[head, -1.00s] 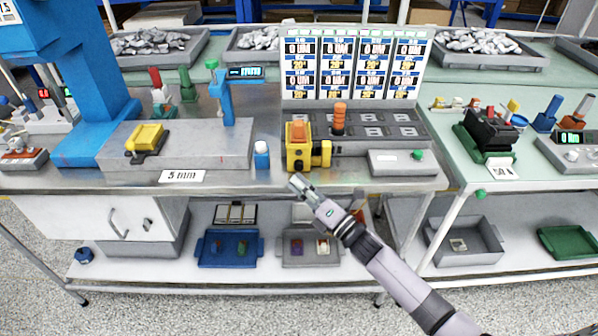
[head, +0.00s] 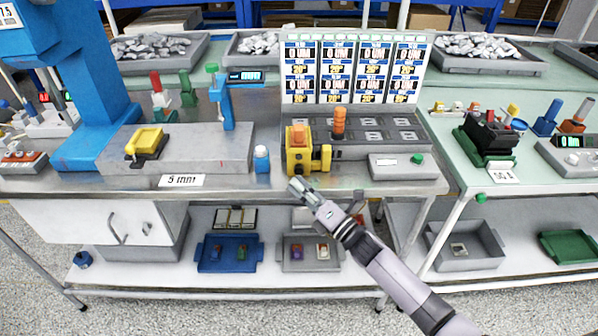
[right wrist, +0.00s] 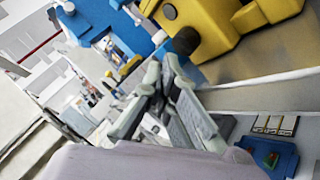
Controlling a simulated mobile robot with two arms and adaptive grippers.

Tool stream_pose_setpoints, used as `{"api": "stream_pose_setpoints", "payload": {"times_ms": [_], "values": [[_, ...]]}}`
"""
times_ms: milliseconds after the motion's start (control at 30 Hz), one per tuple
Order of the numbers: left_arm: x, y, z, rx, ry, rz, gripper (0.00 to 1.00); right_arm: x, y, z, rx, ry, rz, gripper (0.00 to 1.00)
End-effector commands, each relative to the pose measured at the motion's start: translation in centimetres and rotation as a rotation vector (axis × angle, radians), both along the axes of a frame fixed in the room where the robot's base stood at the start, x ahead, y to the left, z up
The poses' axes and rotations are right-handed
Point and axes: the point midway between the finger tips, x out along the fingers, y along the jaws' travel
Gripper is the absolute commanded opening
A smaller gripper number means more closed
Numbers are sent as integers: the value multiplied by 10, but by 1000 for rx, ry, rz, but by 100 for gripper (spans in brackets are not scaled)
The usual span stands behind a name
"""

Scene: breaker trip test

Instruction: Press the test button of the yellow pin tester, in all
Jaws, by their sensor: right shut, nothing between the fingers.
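The yellow pin tester (head: 298,158) stands upright near the front edge of the bench, with an orange block on its top and a yellow side part at its right. It also shows large in the right wrist view (right wrist: 205,22), with a dark round knob toward my fingers. My right gripper (head: 294,186) is shut and empty. It is just in front of the bench edge, below and apart from the tester. Its fingertips also show in the right wrist view (right wrist: 152,76). My left gripper is not in view.
An orange stacked piece (head: 338,122) stands behind on a grey rack. A blue tray (head: 229,262) lies on the lower shelf.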

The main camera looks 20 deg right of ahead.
Motion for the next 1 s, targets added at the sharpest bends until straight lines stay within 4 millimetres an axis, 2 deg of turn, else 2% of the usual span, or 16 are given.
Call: {"api": "stream_pose_setpoints", "payload": {"times_ms": [1000], "values": [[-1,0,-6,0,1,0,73,8,-2,0,0,0,0,0]]}}
